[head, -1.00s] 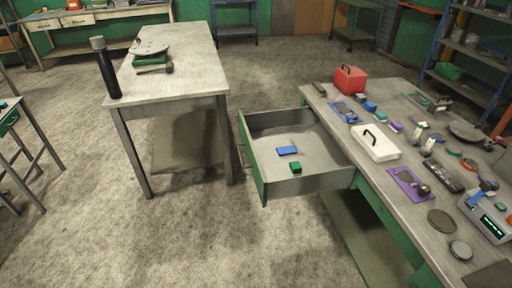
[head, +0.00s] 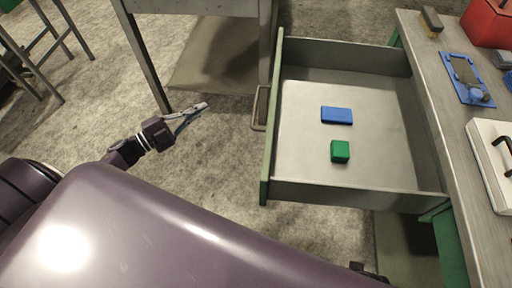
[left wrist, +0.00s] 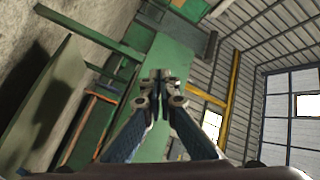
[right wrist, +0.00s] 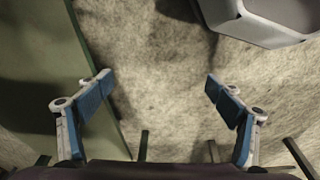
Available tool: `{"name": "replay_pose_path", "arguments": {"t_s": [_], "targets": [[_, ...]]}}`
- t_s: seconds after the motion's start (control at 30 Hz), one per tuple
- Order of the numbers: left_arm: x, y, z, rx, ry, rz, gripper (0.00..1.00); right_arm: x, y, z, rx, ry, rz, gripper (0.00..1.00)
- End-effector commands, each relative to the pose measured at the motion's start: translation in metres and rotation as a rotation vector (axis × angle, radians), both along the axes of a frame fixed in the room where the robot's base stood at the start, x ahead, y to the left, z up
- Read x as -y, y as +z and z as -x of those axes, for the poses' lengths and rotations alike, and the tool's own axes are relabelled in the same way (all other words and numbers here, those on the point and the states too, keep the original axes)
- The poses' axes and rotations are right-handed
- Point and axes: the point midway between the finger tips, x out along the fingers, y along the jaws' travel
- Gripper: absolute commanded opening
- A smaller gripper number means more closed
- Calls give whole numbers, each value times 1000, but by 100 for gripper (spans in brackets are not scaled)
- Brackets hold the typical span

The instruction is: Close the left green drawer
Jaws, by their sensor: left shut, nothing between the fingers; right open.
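The green drawer (head: 271,150) is pulled far out from the workbench at the right of the head view. Its handle (head: 259,108) is on the outer green front, facing left. A blue block (head: 337,115) and a green cube (head: 340,151) lie on its floor. My left gripper (head: 203,107) is shut and empty, left of the handle and apart from it. The left wrist view shows the closed fingers (left wrist: 162,78) against a green surface. In the right wrist view, my right gripper (right wrist: 158,82) is open and empty over the floor; I cannot clearly place it in the head view.
A grey table (head: 190,5) stands behind at the top.

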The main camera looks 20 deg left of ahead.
Motion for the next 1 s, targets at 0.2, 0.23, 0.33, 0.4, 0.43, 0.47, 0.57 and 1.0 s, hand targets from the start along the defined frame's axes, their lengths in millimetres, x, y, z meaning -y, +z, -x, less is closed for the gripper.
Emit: {"name": "replay_pose_path", "arguments": {"t_s": [0.2,0.23,0.33,0.4,0.43,0.47,0.57,1.0], "targets": [[49,47,38,302,-439,-227,0,-1,12,-19,42,-7,-3,86],[54,51,45,327,-488,-254,0,-1,16,-19,46,-7,-4,86],[66,58,67,386,-619,-321,0,-1,28,-20,55,-9,-4,86],[71,60,78,409,-681,-352,0,0,35,-19,59,-10,-4,86],[72,61,81,417,-701,-361,0,0,37,-19,59,-10,-4,86],[74,62,84,422,-716,-368,0,0,39,-19,62,-11,-4,86],[79,64,87,431,-740,-379,0,0,43,-18,61,-11,-3,86],[158,67,65,434,-738,-375,0,0,40,-19,60,-10,-4,86]]}}
